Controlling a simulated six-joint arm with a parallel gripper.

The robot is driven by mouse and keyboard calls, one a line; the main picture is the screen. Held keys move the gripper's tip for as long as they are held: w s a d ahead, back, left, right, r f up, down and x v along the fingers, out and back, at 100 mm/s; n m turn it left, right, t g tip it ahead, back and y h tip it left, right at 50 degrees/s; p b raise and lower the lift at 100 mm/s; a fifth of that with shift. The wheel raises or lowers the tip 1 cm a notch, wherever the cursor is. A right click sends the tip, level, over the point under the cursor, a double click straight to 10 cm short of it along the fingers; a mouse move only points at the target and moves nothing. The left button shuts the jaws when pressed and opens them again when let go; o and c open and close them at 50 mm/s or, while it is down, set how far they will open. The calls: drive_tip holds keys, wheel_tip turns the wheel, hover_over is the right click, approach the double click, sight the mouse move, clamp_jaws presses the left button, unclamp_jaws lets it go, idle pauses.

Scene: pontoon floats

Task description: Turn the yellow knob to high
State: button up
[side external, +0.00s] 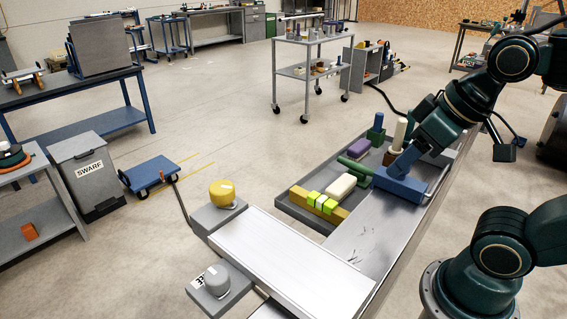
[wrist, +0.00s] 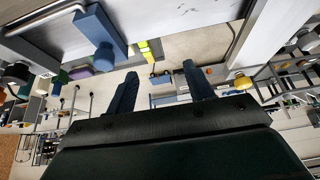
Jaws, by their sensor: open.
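The yellow knob (side external: 222,193) is a round cap with a white mark on top. It sits on a grey block at the far left end of the silver bench; it also shows small at the right in the wrist view (wrist: 243,83). Its scale is too small to read. My gripper (side external: 404,163) is by the blue block at the right end of the tray, well away from the knob. In the wrist view its two dark blue fingers (wrist: 160,72) are apart with nothing between them.
A grey knob (side external: 216,278) stands on a separate plate nearer the camera. A dark tray (side external: 293,209) holds green, purple, white and yellow pieces between the knob and my gripper. The blue block (side external: 401,186) is close to my gripper. The silver bench top (side external: 285,255) is mostly clear.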

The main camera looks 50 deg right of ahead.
drive_tip(key=shift+o, duration=0.8)
wheel_tip(320, 180, up, 8)
drive_tip(key=m+g, duration=0.6)
drive_tip(key=m, duration=0.8)
hover_over(221, 186)
drive_tip(key=shift+f, duration=6.85)
drive_tip(key=shift+c, duration=0.4)
